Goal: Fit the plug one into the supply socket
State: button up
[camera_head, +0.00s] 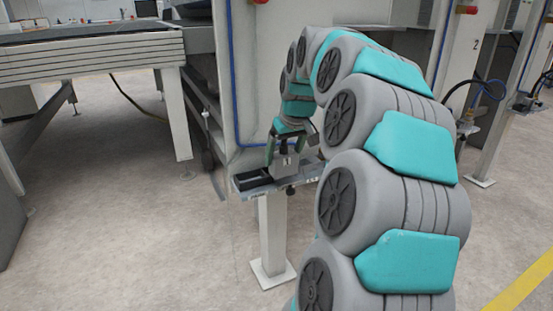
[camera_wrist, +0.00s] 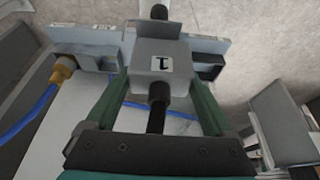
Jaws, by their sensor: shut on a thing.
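The plug one (camera_head: 287,163) is a grey block marked 1, with black cylindrical ends. In the wrist view, plug one (camera_wrist: 162,59) sits between the two green fingers of my gripper (camera_wrist: 160,85). My gripper (camera_head: 287,140) is shut on it from above, over a small grey shelf (camera_head: 262,190) on a white post. A black tray-like holder (camera_head: 253,179) lies on the shelf, left of the plug. The supply socket cannot be clearly made out. Whether the plug touches the shelf or a socket behind it cannot be told.
A white machine cabinet (camera_head: 258,70) with a blue hose stands right behind the shelf. A brass fitting (camera_wrist: 62,70) with a blue hose is left of the plug in the wrist view. The floor in front is clear.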

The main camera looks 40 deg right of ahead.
aim_at(284, 151)
jog(key=shift+w+d+f, duration=0.1)
jog(key=shift+w+d, duration=0.2)
jog(key=shift+w, duration=0.55)
jog(key=shift+w+d+f, duration=0.1)
jog(key=shift+w+d, duration=0.25)
jog(key=shift+w, duration=0.45)
jog(key=shift+w+d+f, duration=0.1)
jog(key=shift+w+d, duration=0.2)
jog(key=shift+w, duration=0.55)
jog(key=shift+f, duration=1.7)
jog(key=shift+f, duration=0.1)
jog(key=o, duration=1.4)
jog(key=v, duration=1.1)
jog(key=shift+s+a+r, duration=0.1)
jog(key=shift+s+r, duration=0.15)
jog(key=shift+r, duration=0.3)
